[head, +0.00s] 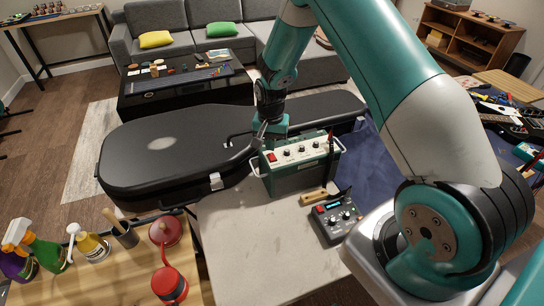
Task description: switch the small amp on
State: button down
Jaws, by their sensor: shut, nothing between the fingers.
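The small amp (297,181) is a green box with a pale top panel holding several knobs and a red switch (271,156) at the panel's left end. It stands upright on the light worktop (240,235). My gripper (257,142) is shut and empty at the amp's back left corner, close to the red switch. I cannot tell whether the fingertips touch the amp. Whether the switch is on or off is too small to tell.
A pedal with knobs (335,219) and a wooden-handled tool (314,196) lie in front of the amp. A black guitar case (160,150) is behind left. Spray bottles (45,250) and red tools (168,283) are on the wooden table. The worktop's left part is clear.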

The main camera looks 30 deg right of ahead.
jog(key=shift+f+b, duration=0.9)
jog(key=shift+f, duration=0.35)
dwell(1.1)
jog(key=shift+r+p, duration=2.45)
jog(key=shift+r, duration=1.1)
jog(key=s+a+r+n+y+b, duration=0.1)
jog(key=s+a+r+n+b, duration=0.1)
jog(key=s+a+r+n, duration=0.4)
jog(key=s+a+r+n+y+b, duration=0.1)
jog(key=s+a+r+n+y, duration=0.1)
jog(key=s+a+r, duration=0.6)
jog(key=s+a+r+n+b, duration=0.1)
jog(key=s+a+r+n, duration=0.1)
jog(key=s, duration=0.5)
jog(key=s+a+r+n+y, duration=0.1)
jog(key=s+a+r+n, duration=0.1)
jog(key=s+r+n, duration=0.3)
jog(key=s+r, duration=0.1)
jog(key=s, duration=0.1)
jog(key=shift+s+a+b, duration=0.3)
jog(key=shift+s+b, duration=0.05)
jog(key=shift+b, duration=0.05)
